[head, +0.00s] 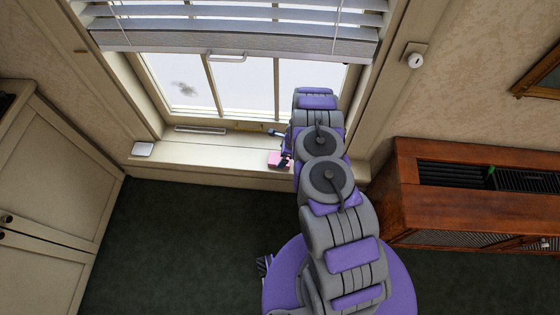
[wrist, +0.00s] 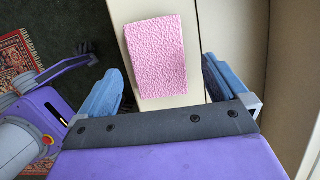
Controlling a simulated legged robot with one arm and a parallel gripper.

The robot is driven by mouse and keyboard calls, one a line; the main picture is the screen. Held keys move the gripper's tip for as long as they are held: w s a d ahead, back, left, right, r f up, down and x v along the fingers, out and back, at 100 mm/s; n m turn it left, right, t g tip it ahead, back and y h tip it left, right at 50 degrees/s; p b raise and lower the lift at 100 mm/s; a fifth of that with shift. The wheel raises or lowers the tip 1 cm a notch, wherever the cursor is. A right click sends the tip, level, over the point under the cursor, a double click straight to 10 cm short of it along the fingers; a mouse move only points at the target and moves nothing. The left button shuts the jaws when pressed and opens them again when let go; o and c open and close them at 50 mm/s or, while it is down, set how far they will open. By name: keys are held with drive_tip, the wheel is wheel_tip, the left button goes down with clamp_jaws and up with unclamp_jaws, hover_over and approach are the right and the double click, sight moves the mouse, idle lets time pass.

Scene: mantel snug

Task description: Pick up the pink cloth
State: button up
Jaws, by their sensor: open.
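The pink cloth (wrist: 156,55) is a flat, textured rectangle lying on the cream window sill (wrist: 185,10) in the wrist view. In the head view a small part of the pink cloth (head: 274,158) shows on the sill (head: 215,156), with my arm hiding the rest. My gripper (wrist: 165,88) is open, with one blue finger to the left of the cloth and one to the right. The cloth's near part lies between the fingers. I cannot tell how high the fingers are above the sill. In the head view my gripper (head: 281,147) is mostly hidden by my arm.
A white square object (head: 143,149) sits at the sill's left end. The window (head: 235,82) with blinds (head: 235,28) stands behind the sill. A wooden cabinet (head: 400,190) is at right, a cream cupboard (head: 45,185) at left. A patterned rug (wrist: 18,65) shows at left.

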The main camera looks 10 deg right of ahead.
drive_tip(key=x, duration=0.2)
drive_tip(key=b+x, duration=0.1)
drive_tip(key=x, duration=0.1)
drive_tip(key=shift+s+d, duration=0.15)
drive_tip(key=shift+d, duration=0.05)
drive_tip(key=shift+a+f, duration=0.1)
drive_tip(key=c, duration=1)
drive_tip(key=shift+r, duration=0.65)
wheel_tip(320, 180, up, 3)
drive_tip(key=shift+f+p, duration=0.2)
drive_tip(key=shift+p, duration=0.55)
drive_tip(key=s+d, duration=0.1)
drive_tip(key=s, duration=0.4)
drive_tip(key=s+d, duration=0.1)
drive_tip(key=s, duration=0.4)
drive_tip(key=s+d+r, duration=0.1)
drive_tip(key=s, duration=0.4)
drive_tip(key=shift+s+d+r, duration=0.1)
drive_tip(key=shift+s+d, duration=0.05)
drive_tip(key=shift+s, duration=0.15)
